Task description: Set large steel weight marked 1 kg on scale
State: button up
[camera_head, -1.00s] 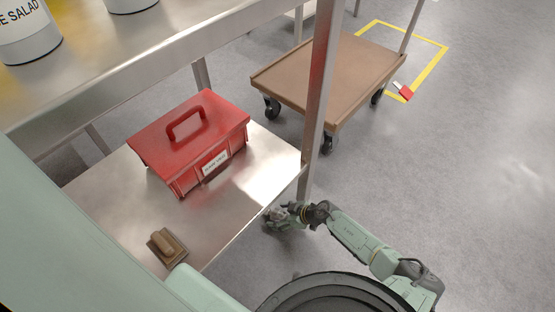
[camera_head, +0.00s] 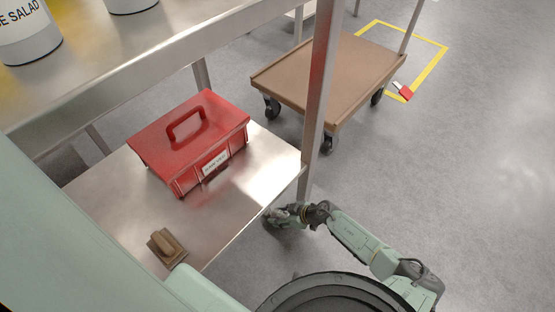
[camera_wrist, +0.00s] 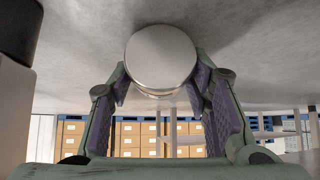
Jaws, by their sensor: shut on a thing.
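The steel weight (camera_wrist: 160,58) is a shiny round metal piece between the two fingers of my gripper (camera_wrist: 162,85) in the wrist view. The fingers, with purple pads, are shut on its sides. Its end face fills the upper middle of that view, and no marking is readable. In the head view my gripper (camera_head: 280,215) is low beside the front edge of the lower steel shelf, and the weight cannot be made out there. I see no scale in either view.
A red toolbox (camera_head: 188,135) and a wooden-handled float (camera_head: 167,247) rest on the lower steel shelf (camera_head: 235,215). A steel post (camera_head: 319,95) rises at its corner. A brown cart (camera_head: 335,80) stands behind. Labelled cans (camera_head: 28,40) stand on the upper shelf.

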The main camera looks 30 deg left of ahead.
aim_at(274, 211)
grip_shut()
jog(key=shift+r, duration=0.2)
jog(key=shift+r+p, duration=1.15)
jog(key=shift+r, duration=0.5)
jog(key=d, duration=0.6)
jog(key=w+d, duration=0.1)
jog(key=d, duration=0.5)
jog(key=w+d, duration=0.1)
jog(key=d, duration=0.4)
jog(key=shift+d, duration=0.4)
jog(key=w+d+r+m+t+h, duration=0.1)
jog(key=w+d+r+m+t, duration=0.25)
jog(key=d+r, duration=0.55)
jog(key=w+d+r+m+t+h, duration=0.1)
jog(key=w+d+r+m+t, duration=0.2)
jog(key=w+d+r+m, duration=0.55)
jog(key=s+a+r+n, duration=0.3)
jog(key=s+a+n, duration=0.1)
jog(key=a, duration=0.4)
notch_tip(274, 211, up, 7)
jog(key=p, duration=1.4)
jog(key=shift+w+f, duration=0.2)
